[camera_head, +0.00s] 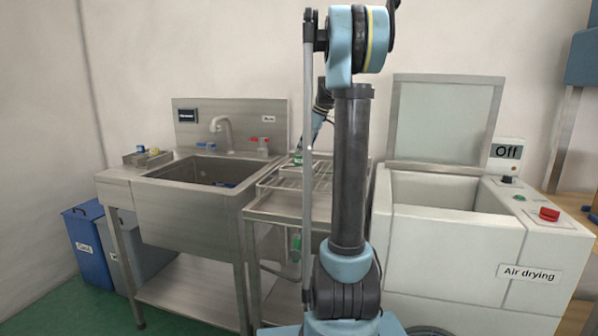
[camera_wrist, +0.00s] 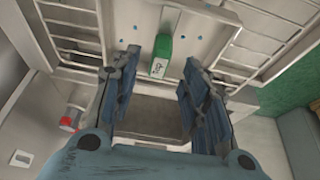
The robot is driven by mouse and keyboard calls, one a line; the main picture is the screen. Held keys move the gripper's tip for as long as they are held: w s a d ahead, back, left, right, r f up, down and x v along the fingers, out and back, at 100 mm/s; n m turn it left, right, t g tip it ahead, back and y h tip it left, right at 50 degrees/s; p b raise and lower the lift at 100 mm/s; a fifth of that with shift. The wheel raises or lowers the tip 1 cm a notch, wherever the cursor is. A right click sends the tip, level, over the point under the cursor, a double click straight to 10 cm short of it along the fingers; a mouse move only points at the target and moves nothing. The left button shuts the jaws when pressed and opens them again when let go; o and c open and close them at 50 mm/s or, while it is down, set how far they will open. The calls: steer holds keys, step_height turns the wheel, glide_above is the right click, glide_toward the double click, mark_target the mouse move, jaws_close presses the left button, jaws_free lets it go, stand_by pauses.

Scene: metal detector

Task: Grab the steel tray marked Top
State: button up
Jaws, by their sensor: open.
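In the wrist view, a pale metal plate (camera_wrist: 185,22) with small holes spans the top between wire rack sides; it may be the steel tray. A green block (camera_wrist: 161,55) with a small white label sits at its near edge; I cannot surely read the label. My gripper (camera_wrist: 160,60) is open, with one blue finger on each side of the green block and a gap on both sides. In the head view, my gripper (camera_head: 298,158) is small and partly hidden behind my arm, over a wire rack beside the sink. A greenish thing shows there.
The wire rack (camera_head: 268,192) stands on a steel table between the sink (camera_head: 190,205) and the white air drying machine (camera_head: 470,250), whose lid is up and display reads Off. A small tray (camera_head: 133,158) with items lies left of the sink.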

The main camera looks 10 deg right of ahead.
mark_target(300, 165)
steer(key=shift+x, duration=3.05)
steer(key=shift+d, duration=0.1)
jaws_close()
